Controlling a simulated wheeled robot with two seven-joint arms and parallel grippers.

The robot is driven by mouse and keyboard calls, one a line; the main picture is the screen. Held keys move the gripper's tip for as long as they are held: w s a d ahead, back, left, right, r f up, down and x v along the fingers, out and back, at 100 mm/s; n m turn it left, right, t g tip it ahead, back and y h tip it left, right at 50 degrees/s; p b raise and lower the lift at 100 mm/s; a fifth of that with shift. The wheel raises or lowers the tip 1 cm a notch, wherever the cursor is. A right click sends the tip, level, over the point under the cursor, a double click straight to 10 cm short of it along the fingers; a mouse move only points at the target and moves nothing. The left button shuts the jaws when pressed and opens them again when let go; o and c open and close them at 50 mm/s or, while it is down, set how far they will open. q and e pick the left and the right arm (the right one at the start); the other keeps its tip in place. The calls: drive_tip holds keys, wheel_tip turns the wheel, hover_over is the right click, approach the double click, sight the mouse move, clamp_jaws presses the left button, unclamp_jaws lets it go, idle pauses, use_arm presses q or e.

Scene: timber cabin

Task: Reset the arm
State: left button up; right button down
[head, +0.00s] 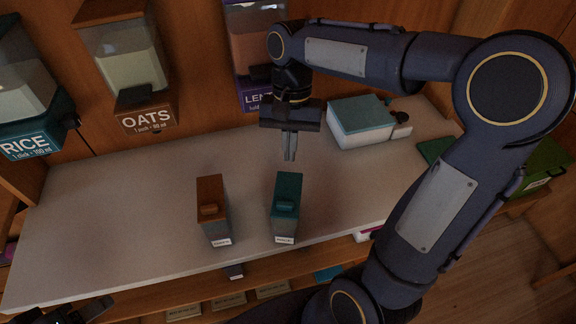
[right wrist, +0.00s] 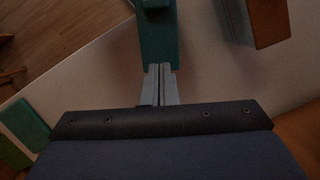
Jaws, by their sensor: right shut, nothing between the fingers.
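My right arm comes in from the right in the head view and reaches over the white counter (head: 130,215). Its gripper (head: 289,158) points down above the counter, behind the teal container (head: 286,205). The fingers are shut and hold nothing. In the right wrist view the shut fingertips (right wrist: 160,68) overlap the near end of the teal container (right wrist: 158,40), but the head view shows them apart from it. A dark part at the bottom left corner of the head view looks like my left gripper (head: 75,314); its fingers are not clear.
A brown container (head: 212,208) stands left of the teal one. Dispensers marked RICE (head: 25,140), OATS (head: 145,118) and LENT (head: 258,98) hang at the back. A white box with teal lid (head: 360,120) stands right of the gripper. The counter's left part is clear.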

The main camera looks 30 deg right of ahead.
drive_tip(key=s+r+n+t+y, duration=0.1)
drive_tip(key=s+r+n+t, duration=0.2)
drive_tip(key=s, duration=0.4)
drive_tip(key=s+a+f+n+t+y, duration=0.1)
drive_tip(key=s+f+n+t, duration=0.1)
drive_tip(key=s+f+t, duration=0.2)
drive_tip(key=shift+s+a+f+n+t, duration=0.35)
drive_tip(key=shift+s+f, duration=0.3)
drive_tip(key=shift+s, duration=0.25)
drive_tip(key=shift+d, duration=0.1)
idle(1.3)
